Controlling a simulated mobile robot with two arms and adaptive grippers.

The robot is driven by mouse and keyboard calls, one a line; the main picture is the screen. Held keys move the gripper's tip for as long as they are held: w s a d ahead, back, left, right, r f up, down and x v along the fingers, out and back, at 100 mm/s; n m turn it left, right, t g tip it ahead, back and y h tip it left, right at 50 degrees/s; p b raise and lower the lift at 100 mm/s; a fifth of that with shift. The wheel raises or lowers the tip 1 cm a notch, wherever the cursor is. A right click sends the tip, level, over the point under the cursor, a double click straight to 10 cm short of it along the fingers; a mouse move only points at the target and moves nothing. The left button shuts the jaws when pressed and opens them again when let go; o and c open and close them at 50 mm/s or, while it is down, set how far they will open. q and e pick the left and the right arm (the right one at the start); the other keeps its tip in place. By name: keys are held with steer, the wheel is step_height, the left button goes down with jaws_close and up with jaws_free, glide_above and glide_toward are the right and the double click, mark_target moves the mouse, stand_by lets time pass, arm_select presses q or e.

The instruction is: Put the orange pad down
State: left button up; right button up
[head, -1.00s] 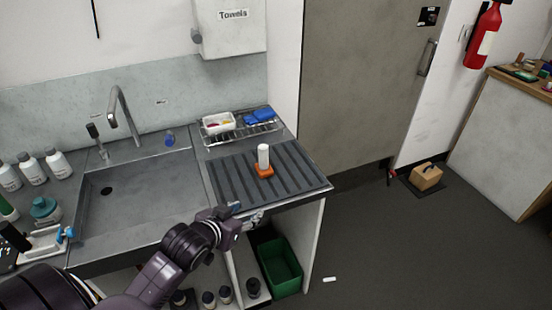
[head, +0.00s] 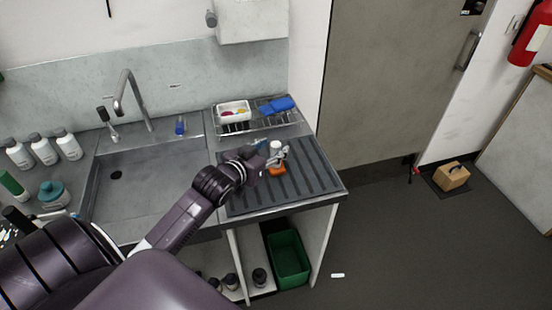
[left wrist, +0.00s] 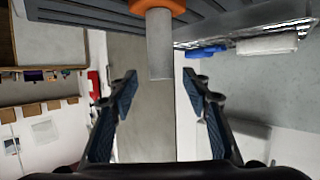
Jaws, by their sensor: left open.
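The orange pad (head: 277,171) lies on the dark ribbed drainboard (head: 310,182) right of the sink. A white cylinder (head: 275,146) stands upright on it. The left wrist view appears upside down: the orange pad (left wrist: 158,5) is at its top edge, with the cylinder (left wrist: 160,45) pointing down. My left gripper (head: 270,153) is at the cylinder, above the pad. Its fingers are apart (left wrist: 160,88), one on each side of the cylinder in the picture, with no visible contact. The fingers partly hide the cylinder and pad in the head view. My right gripper is not in view.
A wire rack with a white tub (head: 234,111) and blue items (head: 277,105) stands behind the drainboard. The sink (head: 145,180) and tap (head: 130,95) are to the left. Bottles (head: 45,150) stand further left. A green bin (head: 289,259) is below.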

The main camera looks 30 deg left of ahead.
arm_select(q)
steer(key=shift+x, duration=1.45)
steer(key=shift+a, duration=0.1)
steer(key=shift+c, duration=0.4)
jaws_close()
